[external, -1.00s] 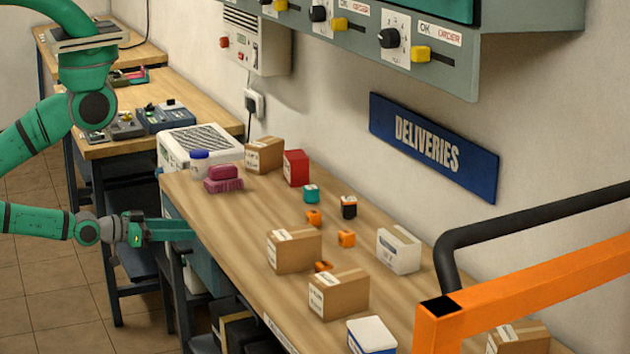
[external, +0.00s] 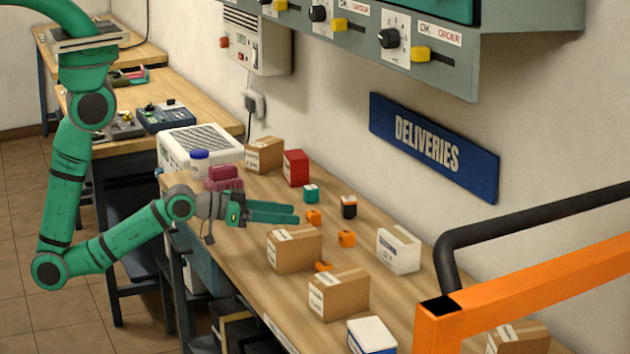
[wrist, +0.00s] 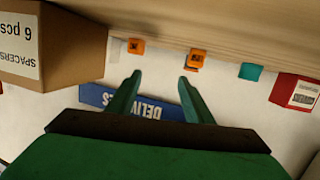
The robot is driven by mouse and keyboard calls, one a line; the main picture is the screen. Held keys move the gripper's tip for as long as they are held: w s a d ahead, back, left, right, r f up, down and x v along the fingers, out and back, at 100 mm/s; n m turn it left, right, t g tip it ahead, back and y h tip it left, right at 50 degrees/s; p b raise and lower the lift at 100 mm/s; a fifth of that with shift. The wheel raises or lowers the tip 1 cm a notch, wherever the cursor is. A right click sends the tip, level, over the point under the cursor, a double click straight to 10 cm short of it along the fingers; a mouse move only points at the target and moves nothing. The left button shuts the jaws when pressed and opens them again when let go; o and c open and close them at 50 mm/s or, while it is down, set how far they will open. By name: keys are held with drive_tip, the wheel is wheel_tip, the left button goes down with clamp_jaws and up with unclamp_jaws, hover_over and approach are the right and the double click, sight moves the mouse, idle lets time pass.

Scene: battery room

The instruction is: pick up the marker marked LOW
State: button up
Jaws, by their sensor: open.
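Small orange markers stand on the wooden bench (external: 390,290) in the external view: one (external: 314,217) just past my fingertips, one (external: 346,239) further right, and one (external: 323,266) partly hidden between two cardboard boxes. Two orange markers with dark labels show in the wrist view, one at left (wrist: 136,46) and one at right (wrist: 197,58). The labels are too small to read, so I cannot tell which is LOW. My gripper (external: 296,213) is open and empty above the bench, fingers pointing right. Its spread fingers also show in the wrist view (wrist: 160,77).
A teal block (external: 311,194) and a black-and-orange block (external: 349,207) stand behind the markers. Cardboard boxes (external: 294,250) (external: 339,294), a white box (external: 398,250) and a red box (external: 296,168) surround them. An orange frame (external: 530,285) crosses the right foreground.

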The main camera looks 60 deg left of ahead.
sight(308, 214)
drive_tip(key=w+a+y, duration=0.1)
drive_tip(key=w+a+f+n+g+y, duration=0.1)
drive_tip(key=a, duration=0.1)
drive_tip(key=w+a+y, duration=0.1)
drive_tip(key=a, duration=0.1)
drive_tip(key=shift+w+f+n+g, duration=0.3)
drive_tip(key=shift+x, duration=3.6)
drive_tip(key=c, duration=1.1)
